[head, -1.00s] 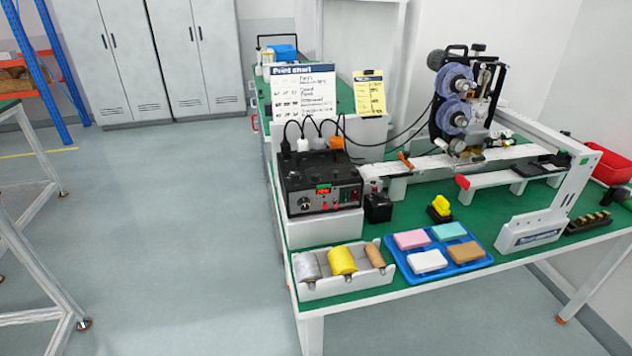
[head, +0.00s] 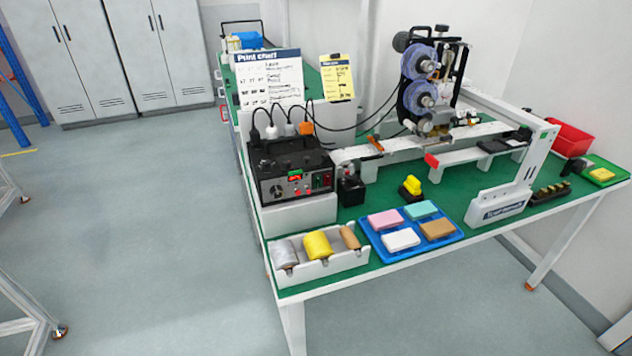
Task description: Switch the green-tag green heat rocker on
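A black control box (head: 292,172) stands on a white block at the left of the green-topped bench (head: 385,260). Its front panel carries a lit display, a round knob and small red and green controls. A green tag (head: 543,135) also shows on the white frame at the right. My gripper is not in view.
A white bin with spools (head: 335,266) and a blue tray (head: 375,243) with several coloured blocks stand at the front edge. Cables rise behind the box. A coder with reels (head: 425,92) stands behind. Open grey floor (head: 160,230) lies to the left.

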